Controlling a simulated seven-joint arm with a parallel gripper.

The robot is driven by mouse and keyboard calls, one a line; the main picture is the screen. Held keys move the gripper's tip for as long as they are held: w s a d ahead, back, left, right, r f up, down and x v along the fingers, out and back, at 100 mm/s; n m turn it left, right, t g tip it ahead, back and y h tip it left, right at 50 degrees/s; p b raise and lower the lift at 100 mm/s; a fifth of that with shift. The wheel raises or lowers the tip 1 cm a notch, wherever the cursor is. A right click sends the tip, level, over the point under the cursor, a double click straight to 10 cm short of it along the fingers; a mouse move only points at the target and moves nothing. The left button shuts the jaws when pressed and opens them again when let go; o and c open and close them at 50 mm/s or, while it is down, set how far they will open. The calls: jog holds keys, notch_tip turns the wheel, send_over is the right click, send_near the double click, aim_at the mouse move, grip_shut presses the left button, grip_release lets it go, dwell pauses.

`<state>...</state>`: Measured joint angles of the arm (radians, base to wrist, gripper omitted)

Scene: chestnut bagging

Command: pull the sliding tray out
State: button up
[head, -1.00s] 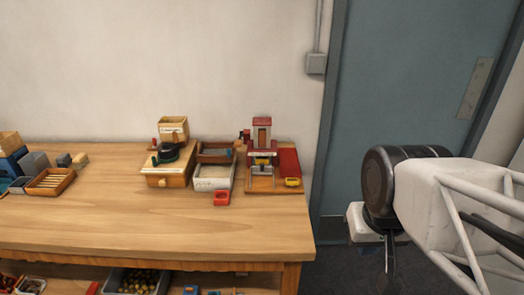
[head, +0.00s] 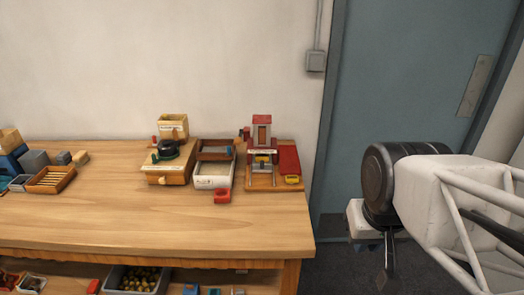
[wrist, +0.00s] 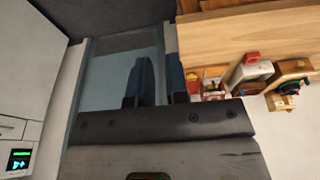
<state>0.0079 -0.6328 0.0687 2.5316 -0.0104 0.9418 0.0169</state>
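My gripper (head: 388,272) hangs off the table's right end, in front of the door, well apart from both. In the wrist view, my gripper (wrist: 160,80) shows two dark fingers with a narrow gap and nothing between them.
A white bin (head: 213,177), a brown bin (head: 215,150) and a small red box (head: 222,196) stand between the stations. Several containers stand at the table's left. The table's (head: 130,218) front is clear. A blue-grey door (head: 410,90) is at right.

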jog(key=shift+o, duration=0.8)
jog(key=shift+w, duration=0.15)
jog(key=n+t+y, duration=0.2)
jog(key=n, duration=0.3)
send_over(262, 162)
jog(key=s+d, duration=0.1)
jog(key=s, duration=0.1)
notch_tip(262, 162, down, 14)
jog(key=shift+f, duration=0.15)
jog(key=shift+f+g, duration=0.15)
jog(key=shift+g, duration=0.15)
jog(key=shift+x, duration=3.75)
